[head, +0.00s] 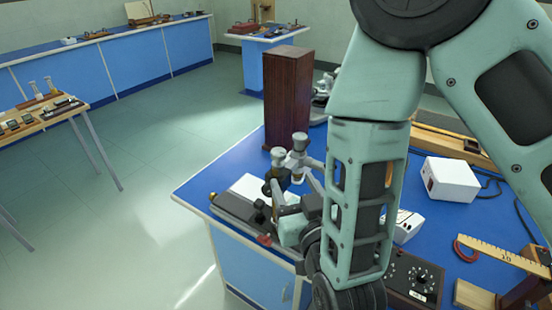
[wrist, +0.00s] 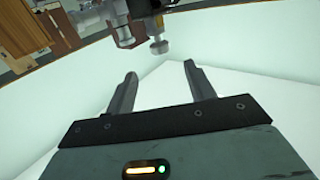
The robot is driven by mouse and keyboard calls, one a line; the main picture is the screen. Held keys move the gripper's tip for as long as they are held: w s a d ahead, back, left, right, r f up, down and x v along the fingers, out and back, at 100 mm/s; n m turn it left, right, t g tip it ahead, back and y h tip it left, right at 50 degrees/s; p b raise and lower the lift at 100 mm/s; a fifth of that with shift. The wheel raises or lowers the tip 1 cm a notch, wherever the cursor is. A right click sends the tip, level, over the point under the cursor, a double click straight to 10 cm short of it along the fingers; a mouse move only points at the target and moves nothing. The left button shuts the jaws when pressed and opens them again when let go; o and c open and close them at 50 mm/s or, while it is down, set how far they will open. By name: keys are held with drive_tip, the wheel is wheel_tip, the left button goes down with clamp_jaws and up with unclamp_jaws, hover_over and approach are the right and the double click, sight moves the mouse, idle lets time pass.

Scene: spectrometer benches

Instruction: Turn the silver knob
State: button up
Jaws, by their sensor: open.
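A small silver knob (wrist: 159,47) with a rounded end shows near the top middle of the wrist view, on a short stem below a dark instrument part. A darker cylindrical part (wrist: 125,37) hangs just left of it. My gripper (wrist: 160,72) is open and empty, its two fingers pointing toward the knob. The knob appears just beyond the gap between the fingertips, apart from them. In the head view, a grey metal instrument (head: 299,142) stands at the near left of the blue bench. My arm hides part of it, and I cannot make out the silver knob there.
A tall dark wooden box (head: 288,98) stands behind the instrument. A white box (head: 450,179), a wooden ruler (head: 505,256) and a black control box (head: 412,276) lie right of my arm. Open floor (head: 150,190) lies left of the bench.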

sight(277, 149)
drive_tip(key=p+x, duration=0.2)
drive_tip(key=x, duration=1)
drive_tip(key=shift+w+r, duration=0.1)
drive_tip(key=shift+r, duration=0.1)
drive_tip(key=shift+w+a+f, duration=0.1)
drive_tip(key=shift+w+a, duration=0.05)
drive_tip(key=shift+w, duration=0.3)
drive_tip(key=c, duration=1)
